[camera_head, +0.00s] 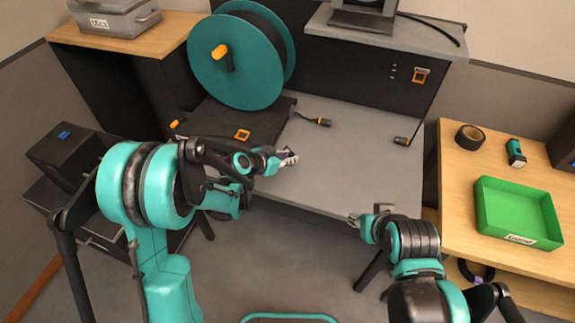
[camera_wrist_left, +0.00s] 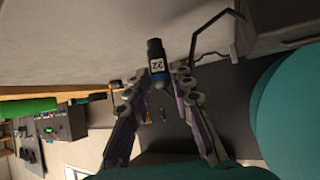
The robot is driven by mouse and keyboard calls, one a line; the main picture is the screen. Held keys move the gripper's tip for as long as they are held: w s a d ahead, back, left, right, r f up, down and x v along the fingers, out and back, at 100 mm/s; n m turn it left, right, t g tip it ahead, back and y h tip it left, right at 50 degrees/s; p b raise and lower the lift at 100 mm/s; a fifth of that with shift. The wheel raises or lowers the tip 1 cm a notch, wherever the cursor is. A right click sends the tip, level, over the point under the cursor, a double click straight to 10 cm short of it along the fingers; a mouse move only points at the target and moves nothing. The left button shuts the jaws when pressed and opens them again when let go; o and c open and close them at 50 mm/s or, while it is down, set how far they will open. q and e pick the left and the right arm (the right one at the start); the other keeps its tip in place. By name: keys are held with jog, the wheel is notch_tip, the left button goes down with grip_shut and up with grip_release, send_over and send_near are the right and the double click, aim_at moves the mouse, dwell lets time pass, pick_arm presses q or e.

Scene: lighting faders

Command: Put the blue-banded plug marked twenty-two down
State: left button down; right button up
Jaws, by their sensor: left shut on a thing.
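The blue-banded plug marked 22 (camera_wrist_left: 157,64) shows in the left wrist view, dark with a white label and a blue band. It sits between the fingertips of my left gripper (camera_wrist_left: 155,86), which is shut on it. In the head view my left gripper (camera_head: 288,158) is over the front part of the grey bench (camera_head: 350,165); the plug is too small to make out there. My right gripper (camera_head: 367,216) is near the bench's front right edge. Its fingers are too small to judge, and I see nothing in it.
A large teal reel (camera_head: 235,62) stands at the back left. On the right a wooden table (camera_head: 460,190) bears a green tray (camera_head: 518,212) and a tape roll (camera_head: 470,137). The bench's middle is clear.

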pick_arm(q)
notch_tip(320, 180, down, 3)
jog(key=shift+f+b, duration=0.1)
jog(key=shift+b, duration=0.4)
jog(key=shift+f+b, duration=0.25)
jog(key=shift+b, duration=0.15)
jog(key=c, duration=1.3)
grip_release()
jog(key=shift+r, duration=0.1)
jog(key=shift+r, duration=0.1)
